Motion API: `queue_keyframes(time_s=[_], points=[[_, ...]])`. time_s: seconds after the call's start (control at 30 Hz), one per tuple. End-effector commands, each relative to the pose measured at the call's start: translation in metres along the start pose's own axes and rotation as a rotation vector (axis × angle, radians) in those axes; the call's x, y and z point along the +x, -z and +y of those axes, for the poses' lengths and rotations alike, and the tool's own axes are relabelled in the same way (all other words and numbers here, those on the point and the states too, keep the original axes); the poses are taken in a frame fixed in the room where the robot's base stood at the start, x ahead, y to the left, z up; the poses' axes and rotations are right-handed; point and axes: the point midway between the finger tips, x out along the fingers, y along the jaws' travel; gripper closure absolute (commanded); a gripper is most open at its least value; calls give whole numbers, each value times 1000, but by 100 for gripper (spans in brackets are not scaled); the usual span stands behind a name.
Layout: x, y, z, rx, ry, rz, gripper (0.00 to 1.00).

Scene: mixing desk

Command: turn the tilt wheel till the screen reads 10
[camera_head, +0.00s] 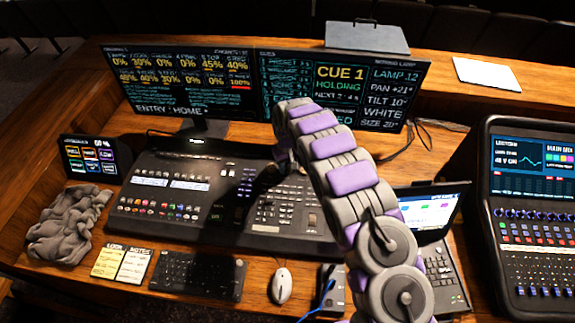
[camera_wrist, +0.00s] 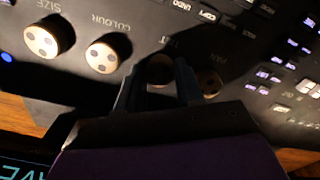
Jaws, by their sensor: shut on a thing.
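The right monitor (camera_head: 290,95) shows a lamp readout with "TILT 10°" beside "PAN +21°", "WHITE" and "SIZE 20°". The tilt wheel (camera_wrist: 160,70) is a round knob in the wrist view, between the colour knob and the pan knob; its label is partly hidden. My gripper (camera_wrist: 158,84) is shut on the tilt wheel, one dark finger on each side. In the head view my gripper is dark and mostly hidden by my arm at the back of the mixing desk (camera_head: 150,222).
The colour knob (camera_wrist: 102,57), size knob (camera_wrist: 42,42) and pan knob (camera_wrist: 209,83) sit close by. A laptop (camera_head: 440,262), a mouse (camera_head: 281,285), a keyboard (camera_head: 198,275) and a grey cloth (camera_head: 68,225) surround the desk. A second console (camera_head: 535,215) stands at right.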

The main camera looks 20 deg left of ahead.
Motion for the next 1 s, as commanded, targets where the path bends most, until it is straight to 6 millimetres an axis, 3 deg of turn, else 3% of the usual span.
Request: queue_keyframes(time_s=[0.17, 0.2, 0.3, 0.67, 1.0], points=[[-4, 4, 0, 0, -1, 11, 94], [-4, 4, 0, 0, -2, 11, 63], [-3, 3, 0, 1, -1, 9, 53], [-8, 1, 1, 2, -1, 5, 53], [-73, 2, 1, 2, -1, 7, 53]])
